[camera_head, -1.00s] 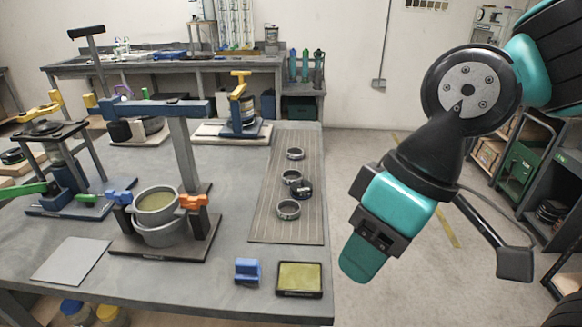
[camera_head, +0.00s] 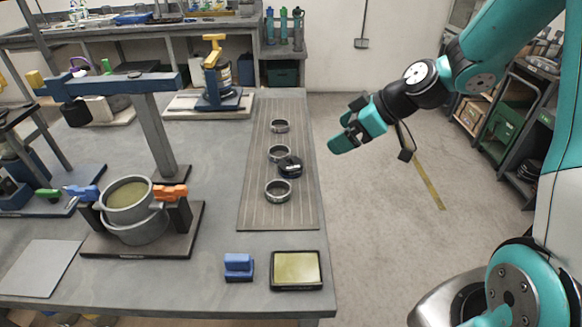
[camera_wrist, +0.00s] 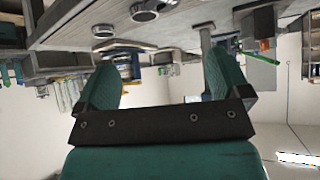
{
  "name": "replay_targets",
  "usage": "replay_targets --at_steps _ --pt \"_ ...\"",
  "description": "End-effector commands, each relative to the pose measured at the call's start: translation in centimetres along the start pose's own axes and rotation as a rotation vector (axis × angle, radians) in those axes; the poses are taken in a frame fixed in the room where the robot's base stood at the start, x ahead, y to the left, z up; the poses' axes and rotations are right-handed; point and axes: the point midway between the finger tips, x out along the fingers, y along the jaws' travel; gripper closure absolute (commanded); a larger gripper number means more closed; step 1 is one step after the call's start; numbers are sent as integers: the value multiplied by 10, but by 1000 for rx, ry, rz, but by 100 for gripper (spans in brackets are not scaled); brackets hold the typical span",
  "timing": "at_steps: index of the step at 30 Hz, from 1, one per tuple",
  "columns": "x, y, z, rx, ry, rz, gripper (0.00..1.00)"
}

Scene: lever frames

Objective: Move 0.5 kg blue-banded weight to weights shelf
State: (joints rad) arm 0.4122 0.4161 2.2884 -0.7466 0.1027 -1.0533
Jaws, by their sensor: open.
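Several ring-shaped or round weights are on the grooved mat (camera_head: 255,215) at the bench's right side. These are a far ring (camera_head: 280,126), a middle ring (camera_head: 279,153), a near ring (camera_head: 278,191) and a dark round weight (camera_head: 290,167) touching or close to the middle ring. No blue band can be made out on any of them. My gripper (camera_head: 350,122) is open and empty, right of the mat and past the bench edge, pointing left. In the wrist view its two teal fingers (camera_wrist: 160,80) stand apart with nothing between them. I cannot tell which shelf is the weights shelf.
A dark shelf unit (camera_head: 525,135) with a green crate (camera_head: 499,128) stands at the right. A lever frame with a pot (camera_head: 137,232), a blue block (camera_head: 238,266) and a yellow-topped tray (camera_head: 296,269) occupy the near bench. The floor between bench and shelves is clear.

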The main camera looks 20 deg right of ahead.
Motion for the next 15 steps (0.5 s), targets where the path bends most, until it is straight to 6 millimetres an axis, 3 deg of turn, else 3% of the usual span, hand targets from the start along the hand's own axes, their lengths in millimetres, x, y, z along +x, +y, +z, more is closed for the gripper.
replay_targets --at_steps 9,15 --pt "73 -4 -1 -1 -4 -10 5" --pt "103 -3 -1 -3 -4 -6 5"
